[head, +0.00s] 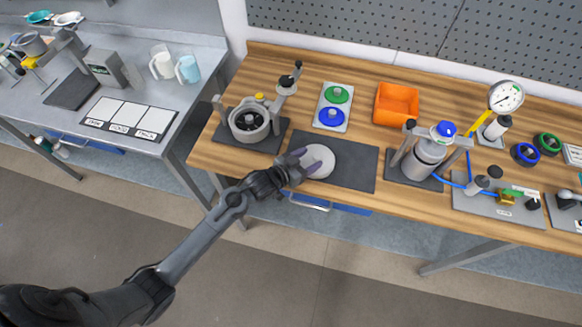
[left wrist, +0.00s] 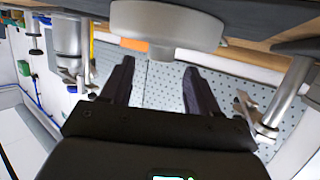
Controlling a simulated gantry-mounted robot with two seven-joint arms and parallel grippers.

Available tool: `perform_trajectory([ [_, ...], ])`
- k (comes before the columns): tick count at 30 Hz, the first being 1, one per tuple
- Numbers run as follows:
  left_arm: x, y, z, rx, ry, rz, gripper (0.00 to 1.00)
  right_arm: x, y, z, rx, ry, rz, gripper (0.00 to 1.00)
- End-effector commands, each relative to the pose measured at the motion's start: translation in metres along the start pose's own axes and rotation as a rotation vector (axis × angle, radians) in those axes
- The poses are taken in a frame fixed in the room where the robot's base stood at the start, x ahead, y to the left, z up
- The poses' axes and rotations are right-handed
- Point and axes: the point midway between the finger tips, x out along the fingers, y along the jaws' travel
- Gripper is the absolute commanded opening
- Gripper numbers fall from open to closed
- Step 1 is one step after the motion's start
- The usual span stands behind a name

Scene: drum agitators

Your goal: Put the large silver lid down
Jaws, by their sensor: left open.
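The large silver lid (head: 319,158) is a pale, round disc lying on the left part of a dark grey mat (head: 351,168) on the wooden bench. My left gripper (head: 299,163) is at the lid's left edge, its fingers open. In the left wrist view the lid (left wrist: 170,22) shows at the top, beyond the two spread fingers (left wrist: 161,70). The picture there is upside down, and nothing shows gripped between the fingers. My right gripper is not in view.
An open metal drum (head: 249,122) with a clamp frame stands left of the mat. A tray with green and blue lids (head: 334,107) and an orange bin (head: 396,104) are behind. A capped silver vessel (head: 430,155) stands to the right. The mat's right part is bare.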

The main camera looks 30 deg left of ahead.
Motion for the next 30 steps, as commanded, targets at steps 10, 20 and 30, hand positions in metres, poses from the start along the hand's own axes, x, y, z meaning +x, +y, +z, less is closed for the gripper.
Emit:
perform_trajectory([
  [10,-0.063,0.001,0.001,0.001,-0.002,0.001,0.61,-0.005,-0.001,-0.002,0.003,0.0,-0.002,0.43],
  [20,-0.09,0.001,0.001,0.0,-0.008,-0.003,0.61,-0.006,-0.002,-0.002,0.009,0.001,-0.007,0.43],
  [30,-0.148,0.029,0.04,0.004,-0.347,-0.123,0.61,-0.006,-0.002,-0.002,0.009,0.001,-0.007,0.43],
])
